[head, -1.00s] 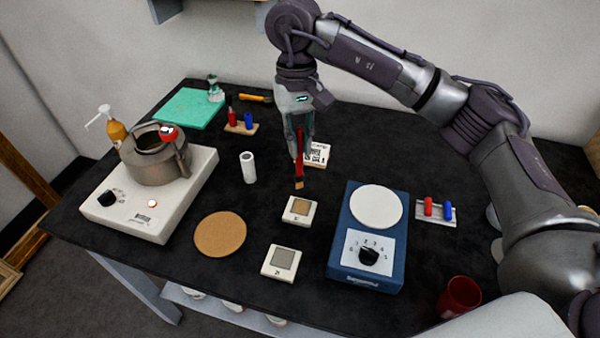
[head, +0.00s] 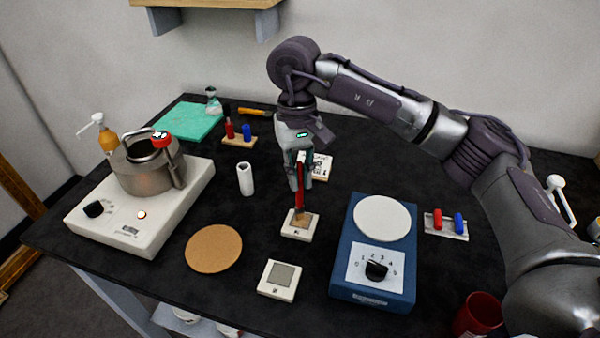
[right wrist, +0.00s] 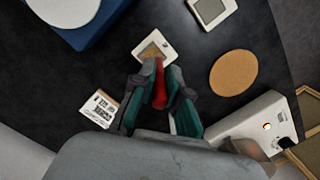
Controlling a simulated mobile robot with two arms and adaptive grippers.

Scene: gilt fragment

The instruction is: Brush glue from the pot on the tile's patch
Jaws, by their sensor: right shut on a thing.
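My right gripper (head: 300,182) is shut on a red-handled brush (head: 299,190), which points down. The brush's tan tip is over the brownish patch of a small white tile (head: 289,233) and appears to touch it. The right wrist view also shows the brush (right wrist: 159,88) reaching the tile (right wrist: 143,48); the tip partly hides the patch. A metal pot (head: 140,178) stands on a white hot plate (head: 120,236) at the left, with a red thing at its rim. My left gripper is not in view.
A second white tile with a grey square (head: 279,279) and a round cork mat (head: 213,248) lie in front. A blue device with a dial and white disc (head: 371,288) stands right of the tile. A white cylinder (head: 245,179) and a printed white block (head: 320,167) are close by.

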